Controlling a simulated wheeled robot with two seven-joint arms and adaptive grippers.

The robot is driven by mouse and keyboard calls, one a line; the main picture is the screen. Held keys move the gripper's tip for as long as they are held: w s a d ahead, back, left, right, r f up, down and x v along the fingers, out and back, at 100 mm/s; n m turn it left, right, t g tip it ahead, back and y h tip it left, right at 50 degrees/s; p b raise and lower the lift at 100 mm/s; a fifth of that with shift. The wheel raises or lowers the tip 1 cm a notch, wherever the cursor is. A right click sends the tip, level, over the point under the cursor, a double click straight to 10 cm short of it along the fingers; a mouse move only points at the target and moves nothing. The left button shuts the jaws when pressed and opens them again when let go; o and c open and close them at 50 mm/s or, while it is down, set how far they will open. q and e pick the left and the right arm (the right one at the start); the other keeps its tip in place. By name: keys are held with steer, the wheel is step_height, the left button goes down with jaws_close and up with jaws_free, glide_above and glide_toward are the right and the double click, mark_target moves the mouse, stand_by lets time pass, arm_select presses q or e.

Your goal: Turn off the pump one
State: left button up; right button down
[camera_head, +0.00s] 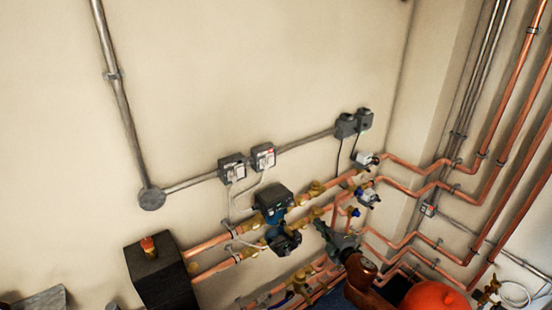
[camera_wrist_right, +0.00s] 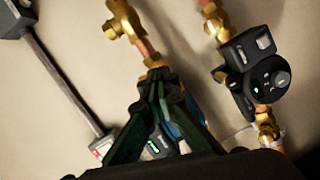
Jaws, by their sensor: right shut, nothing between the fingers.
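Two dark pumps sit on the copper pipes at the wall in the head view: an upper pump (camera_head: 273,203) with a blue body and a lower pump (camera_head: 284,241). I cannot tell which is pump one. Two grey switch boxes, a left one (camera_head: 232,168) and a right one (camera_head: 263,157), are above them. My right gripper (camera_head: 322,227) is shut and empty, right of the pumps. In the right wrist view its fingers (camera_wrist_right: 158,78) partly cover one pump (camera_wrist_right: 157,143) with a lit green display. Another pump (camera_wrist_right: 258,75) shows a round knob and a small green light. My left gripper is not in view.
Brass valves (camera_head: 313,188) and copper pipes crowd around the pumps. A black box (camera_head: 158,275) stands at lower left and a red vessel (camera_head: 434,296) at lower right. Two more grey boxes (camera_head: 354,122) are on the wall.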

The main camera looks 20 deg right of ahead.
arm_select(q)
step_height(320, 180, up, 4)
steer(key=p, duration=0.3)
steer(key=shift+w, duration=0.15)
arm_select(e)
steer(key=s+a+r+n+y, duration=0.1)
steer(key=a+r+n, duration=0.1)
steer(key=r, duration=0.5)
steer(key=s+a+r+n+t+y, duration=0.1)
steer(key=a+r+n, duration=0.1)
steer(key=a+r, duration=0.3)
steer(key=s+a+r+n+y, duration=0.1)
steer(key=s+a+r+y, duration=0.1)
steer(key=r, duration=0.9)
steer(key=shift+a+r+n+t, duration=0.2)
steer(key=shift+a+n+t, duration=0.2)
steer(key=shift+a, duration=0.25)
arm_select(q)
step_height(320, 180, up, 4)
steer(key=p, duration=0.3)
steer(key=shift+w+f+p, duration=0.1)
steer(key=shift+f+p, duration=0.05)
steer(key=shift+p, duration=0.15)
arm_select(e)
glide_toward(270, 158)
steer(key=x, duration=0.6)
steer(key=shift+w+a, duration=0.2)
steer(key=shift+w, duration=0.15)
